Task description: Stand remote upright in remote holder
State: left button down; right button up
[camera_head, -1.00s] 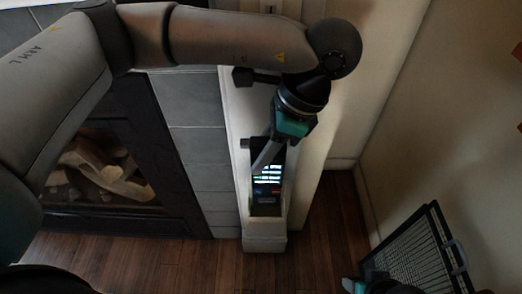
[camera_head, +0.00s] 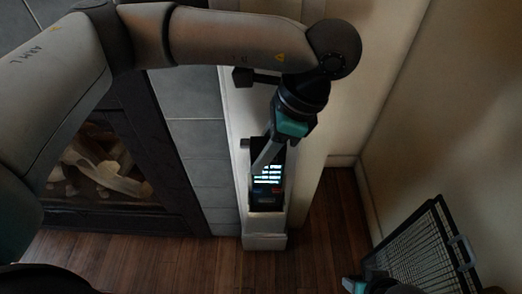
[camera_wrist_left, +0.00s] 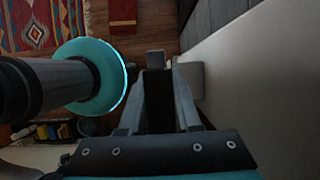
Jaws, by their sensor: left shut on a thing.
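The remote (camera_head: 267,190) is a dark slim thing with pale lit stripes. It stands roughly upright in the head view, its lower end at the mouth of the pale remote holder (camera_head: 264,241). The holder's front wall hides its bottom tip, so I cannot tell how deep it sits. My left gripper (camera_head: 266,158) reaches down from above and is shut on the remote's upper part. In the left wrist view, the dark remote (camera_wrist_left: 157,100) lies between the two grey fingers. Part of my right gripper (camera_head: 352,285) shows at the bottom edge; its jaws are unclear.
A pale wall ledge stands right behind the holder. A fireplace (camera_head: 105,170) with logs is at the left. A dark wire-mesh rack (camera_head: 425,245) stands at lower right. Wooden floor (camera_head: 325,235) is clear between the holder and the rack.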

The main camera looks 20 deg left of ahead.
pick_arm(q)
jog(key=shift+f+b, duration=0.85)
jog(key=shift+f, duration=0.15)
jog(key=c, duration=0.5)
grip_release()
jog(key=p+v, duration=0.6)
jog(key=v, duration=0.9)
jog(key=shift+d+r+p, duration=0.1)
jog(key=shift+p, duration=0.2)
